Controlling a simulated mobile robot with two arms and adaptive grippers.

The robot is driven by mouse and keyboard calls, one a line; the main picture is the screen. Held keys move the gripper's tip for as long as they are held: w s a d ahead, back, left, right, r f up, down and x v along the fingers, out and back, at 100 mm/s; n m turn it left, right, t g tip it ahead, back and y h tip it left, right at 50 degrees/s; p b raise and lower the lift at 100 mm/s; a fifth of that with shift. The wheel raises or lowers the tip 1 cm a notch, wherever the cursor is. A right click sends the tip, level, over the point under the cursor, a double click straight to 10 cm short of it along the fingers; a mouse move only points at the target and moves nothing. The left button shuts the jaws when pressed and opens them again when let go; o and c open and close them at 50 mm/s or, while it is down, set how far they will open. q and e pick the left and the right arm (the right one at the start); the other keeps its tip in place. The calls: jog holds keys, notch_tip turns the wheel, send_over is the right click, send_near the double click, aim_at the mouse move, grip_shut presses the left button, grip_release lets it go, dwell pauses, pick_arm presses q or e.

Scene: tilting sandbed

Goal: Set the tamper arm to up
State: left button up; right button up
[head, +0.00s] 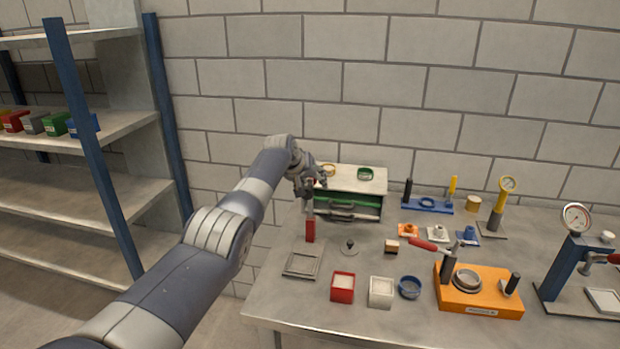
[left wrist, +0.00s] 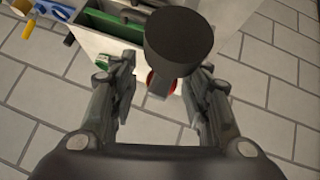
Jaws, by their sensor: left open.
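An orange fixture (head: 480,300) stands on the right half of the bench, with a ring, black posts and a red-handled lever (head: 424,244) that lies slanted, close to level. I take this lever for the tamper arm, but no label confirms it. My left gripper (head: 313,183) is at the back left of the bench, well left of the lever, in front of the green drawer box. In the left wrist view its fingers (left wrist: 163,78) are apart, with a dark cylinder (left wrist: 178,40) and a bit of red showing between them; contact cannot be told. My right gripper is not in view.
The green drawer box (head: 345,192) is against the wall. Small red, white and blue containers (head: 381,291) stand at the front. A gauge press (head: 575,250) is at far right, shelves (head: 75,130) at left.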

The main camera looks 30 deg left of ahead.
pick_arm(q)
jog(key=shift+v, duration=1.4)
jog(key=v, duration=0.9)
jog(key=shift+w+d, duration=0.1)
